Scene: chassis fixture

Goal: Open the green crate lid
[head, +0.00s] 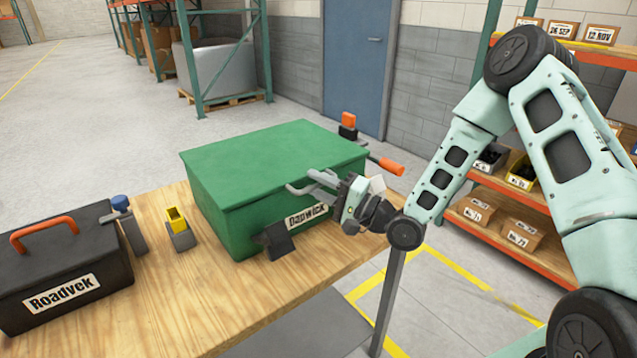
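The green crate (232,225) stands on the wooden table, with a white "Dapwick" label (307,215) on its front. Its flat green lid (270,158) lies closed on top, with no gap visible along the front edge. My gripper (299,181) is at the crate's front right, close to the lid's front edge. Its two grey fingers are spread apart with nothing seen between them. I cannot tell whether a finger touches the lid or crate.
A black toolbox (60,275) with an orange handle, a blue-topped tool (128,222) and a yellow-topped item (179,230) stand left of the crate. A black angled block (276,240) is in front. An orange handle (386,163) sticks out right. The table's front is bare.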

